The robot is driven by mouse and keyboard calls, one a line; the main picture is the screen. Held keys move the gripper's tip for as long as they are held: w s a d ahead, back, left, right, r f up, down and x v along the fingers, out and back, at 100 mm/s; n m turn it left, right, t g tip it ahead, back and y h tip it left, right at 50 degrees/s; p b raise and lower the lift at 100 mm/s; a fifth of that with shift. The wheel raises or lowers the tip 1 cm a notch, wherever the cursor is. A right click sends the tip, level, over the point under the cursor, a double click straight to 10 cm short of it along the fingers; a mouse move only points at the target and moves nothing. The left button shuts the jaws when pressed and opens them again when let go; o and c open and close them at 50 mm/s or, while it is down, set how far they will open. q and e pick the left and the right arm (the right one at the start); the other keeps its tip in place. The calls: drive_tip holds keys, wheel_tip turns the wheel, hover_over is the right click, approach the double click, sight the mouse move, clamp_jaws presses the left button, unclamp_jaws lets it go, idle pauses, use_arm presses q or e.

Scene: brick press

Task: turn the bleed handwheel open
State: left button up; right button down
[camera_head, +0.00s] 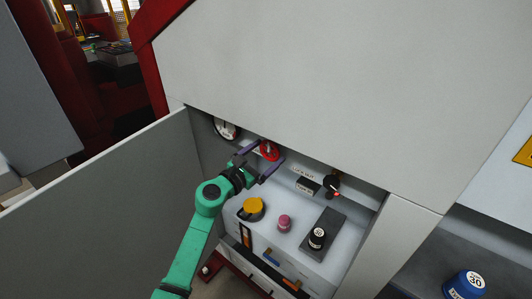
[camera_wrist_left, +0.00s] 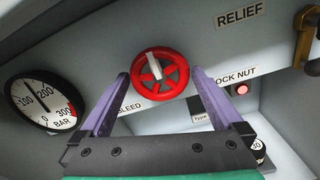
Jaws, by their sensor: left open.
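The bleed handwheel (camera_wrist_left: 160,73) is a red spoked wheel with a pale grey bar across its hub, on the back wall of an open compartment. It also shows in the head view (camera_head: 270,150). My left gripper (camera_head: 261,160) is open in front of it. In the left wrist view its purple fingers (camera_wrist_left: 160,80) stand on either side of the wheel's lower half, left and right. I cannot tell whether they touch the rim. A label ending in "LEED" is partly hidden by the left finger. My right gripper is not in view.
A pressure gauge (camera_wrist_left: 43,103) is left of the wheel. Below are a yellow-topped item (camera_head: 252,209), a pink knob (camera_head: 284,223) and a black weight (camera_head: 317,237).

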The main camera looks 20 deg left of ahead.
use_arm(q)
drive_tip(key=c, duration=1.1)
drive_tip(key=shift+o, duration=0.2)
